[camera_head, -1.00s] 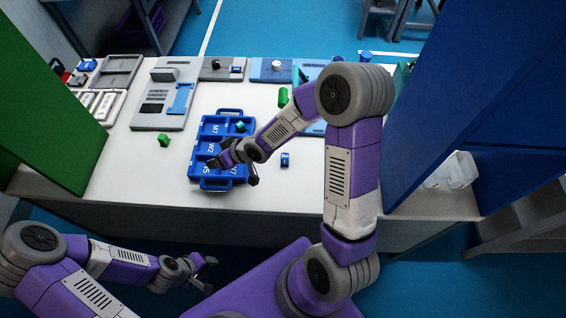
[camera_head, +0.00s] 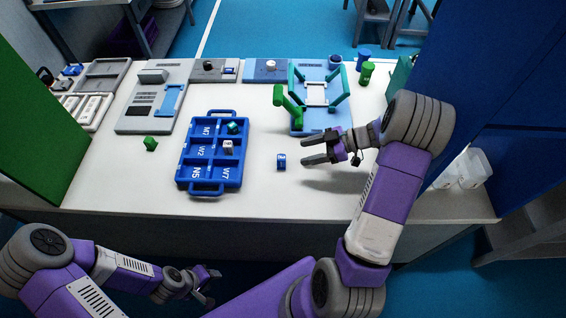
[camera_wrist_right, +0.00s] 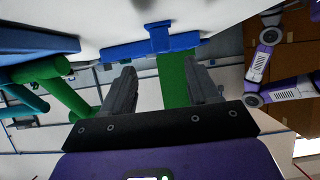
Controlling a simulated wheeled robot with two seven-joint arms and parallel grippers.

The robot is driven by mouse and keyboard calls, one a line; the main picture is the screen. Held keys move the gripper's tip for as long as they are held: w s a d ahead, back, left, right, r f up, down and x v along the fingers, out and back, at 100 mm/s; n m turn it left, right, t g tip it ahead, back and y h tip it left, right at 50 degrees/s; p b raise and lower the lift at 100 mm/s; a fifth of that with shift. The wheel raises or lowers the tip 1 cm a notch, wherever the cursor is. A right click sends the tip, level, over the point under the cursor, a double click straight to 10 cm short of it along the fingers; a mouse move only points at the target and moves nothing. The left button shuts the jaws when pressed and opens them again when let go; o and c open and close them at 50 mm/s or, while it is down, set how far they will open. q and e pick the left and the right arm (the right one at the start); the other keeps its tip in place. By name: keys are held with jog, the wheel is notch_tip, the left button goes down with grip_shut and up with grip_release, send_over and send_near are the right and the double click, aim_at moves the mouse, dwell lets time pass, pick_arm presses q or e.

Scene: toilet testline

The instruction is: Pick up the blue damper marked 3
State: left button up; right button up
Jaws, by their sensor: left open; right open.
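A small blue block with a white mark (camera_head: 281,162) lies on the white table, right of the blue tray. It may be the damper, but its mark is too small to read. My right gripper (camera_head: 304,151) is open and empty, just right of this block, its fingers pointing left towards it and not touching it. In the right wrist view the open fingers (camera_wrist_right: 163,88) have nothing held between them; a green part and a blue T-shaped part (camera_wrist_right: 158,40) show beyond. My left gripper (camera_head: 211,286) is open and empty, low in front of the table.
The blue compartment tray (camera_head: 209,193) holds a white piece (camera_head: 228,147) and a teal piece (camera_head: 234,127). A green block (camera_head: 151,143) lies left of it. A green upright part (camera_head: 289,105) and a teal-armed fixture (camera_head: 318,121) stand behind my right gripper. The table front is clear.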

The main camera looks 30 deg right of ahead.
aim_at(285, 157)
jog(key=b+x, duration=0.2)
jog(key=x, duration=0.4)
jog(key=shift+s+a, duration=0.1)
jog(key=shift+s, duration=0.05)
jog(key=shift+w+a+f+b, duration=0.1)
jog(key=shift+w+a+b, duration=0.15)
jog(key=shift+a+b, duration=0.1)
grip_shut()
